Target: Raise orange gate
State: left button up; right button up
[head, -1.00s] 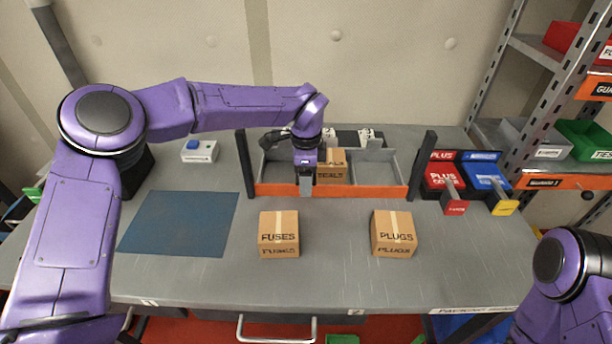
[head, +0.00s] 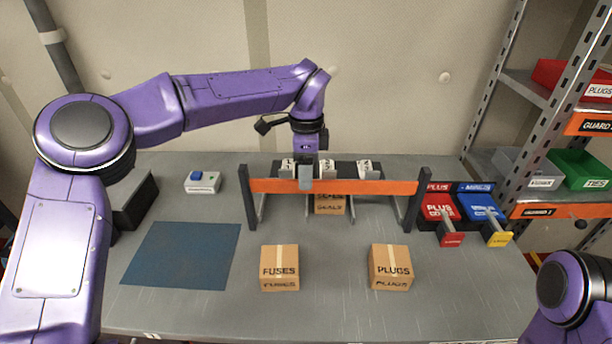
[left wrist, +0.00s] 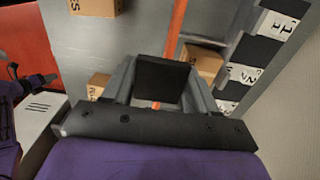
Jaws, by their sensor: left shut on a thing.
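The orange gate (head: 375,187) is a long flat bar between two dark upright posts, the left post (head: 247,197) and the right post (head: 418,199). It is raised near the tops of the posts and looks about level. My left gripper (head: 305,181) comes down from above and is shut on the bar, left of its middle. In the left wrist view the orange bar (left wrist: 176,28) runs away beyond the fingers. A SEALS box (head: 330,205) stands behind and below the bar, partly hidden by it. My right gripper is out of view; only part of my right arm shows.
A blue mat (head: 180,256) lies at left. Red PLUS (head: 440,208) and blue MINUS (head: 483,207) units stand right of the posts. White numbered tags show behind the bar.

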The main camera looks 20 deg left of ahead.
pick_arm(q)
jog(key=shift+w+r, duration=0.1)
jog(key=shift+r, duration=0.2)
jog(key=o, duration=1.3)
jog(key=shift+o, duration=0.6)
notch_tip(320, 180, up, 11)
jog(key=b, duration=0.1)
jog(key=shift+f, duration=0.2)
